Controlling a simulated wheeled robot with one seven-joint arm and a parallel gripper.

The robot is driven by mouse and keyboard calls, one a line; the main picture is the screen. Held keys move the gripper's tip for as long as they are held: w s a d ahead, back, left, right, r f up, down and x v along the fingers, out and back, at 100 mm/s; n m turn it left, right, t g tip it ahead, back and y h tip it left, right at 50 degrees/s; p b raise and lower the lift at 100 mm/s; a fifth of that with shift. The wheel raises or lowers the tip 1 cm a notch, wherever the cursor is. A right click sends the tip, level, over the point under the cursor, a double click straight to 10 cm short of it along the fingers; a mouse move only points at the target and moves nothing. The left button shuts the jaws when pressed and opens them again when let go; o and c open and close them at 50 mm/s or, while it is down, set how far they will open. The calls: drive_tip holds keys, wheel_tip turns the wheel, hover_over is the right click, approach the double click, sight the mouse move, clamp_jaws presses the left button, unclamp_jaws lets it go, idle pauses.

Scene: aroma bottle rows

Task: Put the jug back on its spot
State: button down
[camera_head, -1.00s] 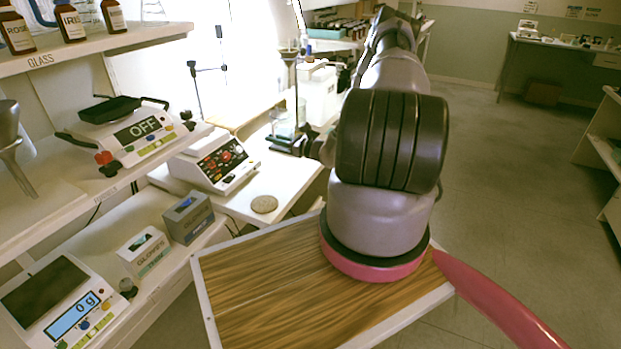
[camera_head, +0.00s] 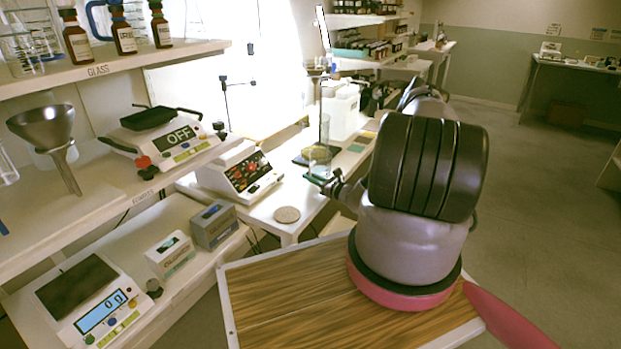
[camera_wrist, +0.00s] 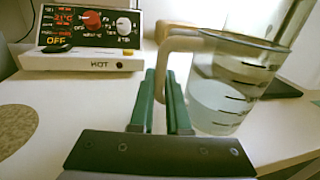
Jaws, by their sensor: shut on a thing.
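The jug (camera_wrist: 228,90) is clear, with dark marks, a pale tan handle and some clear liquid inside. It stands upright in the wrist view, to the right of my fingers. My gripper (camera_wrist: 160,100) has green fingers shut on the lower part of the handle. In the head view the jug (camera_head: 320,158) is small, with my gripper (camera_head: 317,180) at its near side. I cannot tell whether its base touches the white bench (camera_head: 262,212). A round tan disc (camera_head: 287,214) lies bare on the bench's near end; it also shows at the wrist view's left edge (camera_wrist: 14,128).
A hotplate device (camera_head: 243,172) with a dark panel stands left of the jug. A tall glass cylinder (camera_head: 324,128) and a dark plate (camera_wrist: 284,88) are close behind the jug. White canisters (camera_head: 342,110) stand farther back. Shelves with scales and glassware fill the left.

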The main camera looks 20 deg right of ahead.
drive_tip(key=shift+f, duration=0.1)
drive_tip(key=c, duration=0.9)
unclamp_jaws()
